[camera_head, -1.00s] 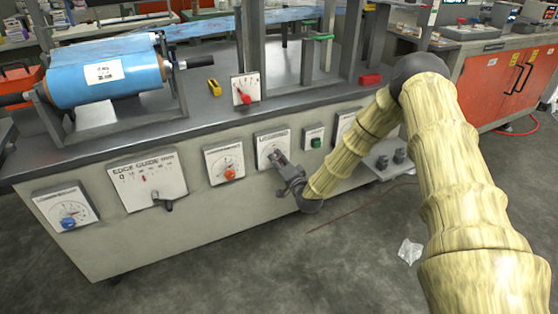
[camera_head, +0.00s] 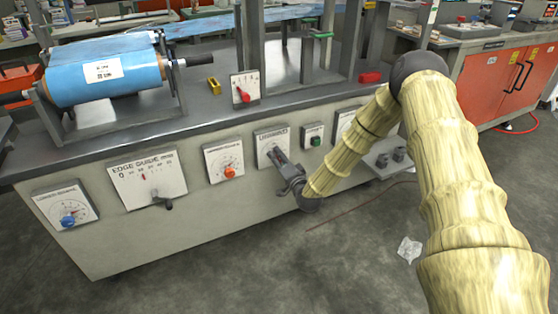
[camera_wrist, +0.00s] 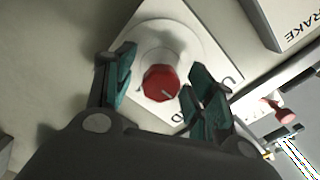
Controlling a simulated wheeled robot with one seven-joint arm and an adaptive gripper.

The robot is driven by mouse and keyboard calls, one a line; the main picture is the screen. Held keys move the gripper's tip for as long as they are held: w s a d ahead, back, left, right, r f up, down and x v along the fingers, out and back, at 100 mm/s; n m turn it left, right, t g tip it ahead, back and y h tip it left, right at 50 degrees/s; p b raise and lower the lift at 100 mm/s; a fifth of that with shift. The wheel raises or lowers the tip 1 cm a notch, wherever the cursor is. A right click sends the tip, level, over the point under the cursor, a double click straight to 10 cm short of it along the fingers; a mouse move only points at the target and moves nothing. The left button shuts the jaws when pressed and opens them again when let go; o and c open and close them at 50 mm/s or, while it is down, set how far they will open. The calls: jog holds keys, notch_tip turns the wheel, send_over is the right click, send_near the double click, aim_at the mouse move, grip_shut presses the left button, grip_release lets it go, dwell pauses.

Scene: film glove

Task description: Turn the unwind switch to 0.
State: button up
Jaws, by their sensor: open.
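The unwind switch shows in the wrist view as a red octagonal knob (camera_wrist: 160,83) with a pale pointer mark, on a round base on a white plate (camera_wrist: 205,45). The plate's lettering is mostly cut off or hidden. My gripper (camera_wrist: 162,66) is open, with one green-padded finger on each side of the knob; I cannot tell whether either touches it. In the head view my gripper (camera_head: 277,158) is at the white plate (camera_head: 263,139) on the cabinet front and hides the knob.
Left of it are a dial with an orange knob (camera_head: 229,172), the edge guide plate (camera_head: 147,178) and a dial with a blue knob (camera_head: 68,220). A green button (camera_head: 316,141) is close on the right. A blue film roll (camera_head: 105,78) lies on top.

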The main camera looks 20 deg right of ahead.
jog(key=s+d, duration=0.1)
jog(key=s, duration=1)
jog(key=shift+s, duration=0.4)
jog(key=s+a+f+n+g, duration=0.2)
jog(key=s+a+f+g, duration=0.15)
jog(key=s+f, duration=0.3)
jog(key=s+a+f+n+g+y, duration=0.1)
jog(key=s+a+f+n+g, duration=0.2)
jog(key=s+f, duration=0.35)
jog(key=s+a+f+n+g, duration=0.1)
jog(key=s+a+f+g, duration=0.2)
jog(key=s+a+f, duration=0.3)
jog(key=s+d+f+n+g+h, duration=0.1)
jog(key=s+n+g, duration=0.15)
jog(key=s, duration=0.65)
jog(key=s+f+n+g, duration=0.1)
jog(key=s+f+g, duration=0.15)
jog(key=s, duration=0.65)
jog(key=s+d+f+n+g+h, duration=0.15)
jog(key=s+g, duration=0.25)
jog(key=s, duration=0.5)
notch_tip(320, 180, up, 29)
jog(key=p, duration=2.7)
jog(key=shift+w+a+f+p, duration=0.2)
jog(key=shift+w+a+p, duration=0.1)
jog(key=shift+a, duration=0.15)
jog(key=shift+t, duration=0.25)
